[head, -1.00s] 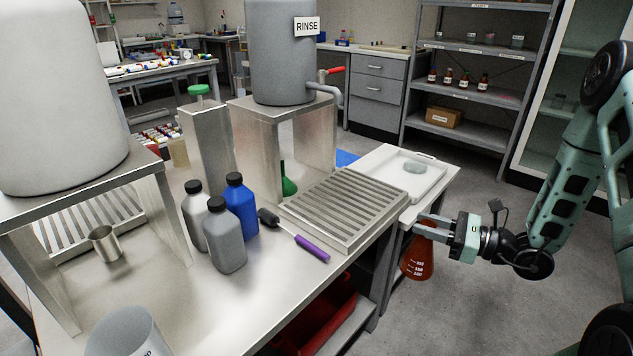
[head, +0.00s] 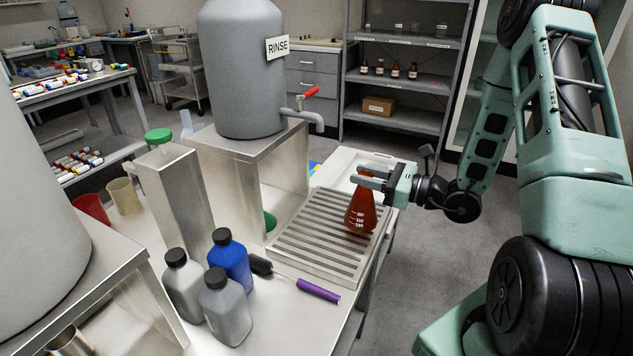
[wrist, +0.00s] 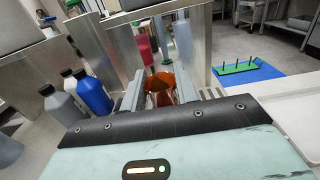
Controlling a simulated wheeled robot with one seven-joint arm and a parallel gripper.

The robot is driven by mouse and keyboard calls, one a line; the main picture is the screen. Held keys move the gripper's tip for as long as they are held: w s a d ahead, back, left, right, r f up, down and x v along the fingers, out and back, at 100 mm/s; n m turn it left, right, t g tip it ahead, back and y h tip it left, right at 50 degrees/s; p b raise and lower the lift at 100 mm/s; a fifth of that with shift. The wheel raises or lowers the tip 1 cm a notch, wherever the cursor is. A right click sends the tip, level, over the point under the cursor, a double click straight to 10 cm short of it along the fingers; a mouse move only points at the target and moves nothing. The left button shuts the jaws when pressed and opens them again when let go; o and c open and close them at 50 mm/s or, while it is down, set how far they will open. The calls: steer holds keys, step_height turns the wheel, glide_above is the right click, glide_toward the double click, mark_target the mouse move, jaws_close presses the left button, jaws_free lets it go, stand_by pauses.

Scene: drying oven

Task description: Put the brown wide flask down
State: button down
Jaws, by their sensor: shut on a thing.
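The brown wide flask (head: 360,212) is a reddish-brown conical flask with white volume marks. My gripper (head: 366,177) is shut on its neck from the right and holds it upright over the right part of the slatted metal drain rack (head: 290,238). I cannot tell whether its base touches the slats. In the wrist view the flask (wrist: 160,84) shows between the two fingers (wrist: 157,92), and its lower part is hidden.
A grey RINSE tank (head: 238,75) with a red-handled tap stands on a metal stand behind the rack. Blue and grey bottles (head: 230,262) and a purple-handled brush (head: 318,291) are at front left. The rack's left part is bare. A white tray (head: 345,165) lies behind.

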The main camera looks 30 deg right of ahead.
steer(key=w+a+f, duration=0.1)
steer(key=w+a, duration=0.2)
steer(key=w, duration=0.1)
steer(key=w+a+f+p, duration=0.1)
steer(key=w+a+f, duration=0.1)
steer(key=w, duration=0.3)
steer(key=shift+w+a+f, duration=0.25)
steer(key=shift+w+a, duration=0.05)
steer(key=shift+a, duration=0.35)
steer(key=shift+f, duration=0.15)
steer(key=c, duration=1.1)
jaws_free()
steer(key=shift+o, duration=0.2)
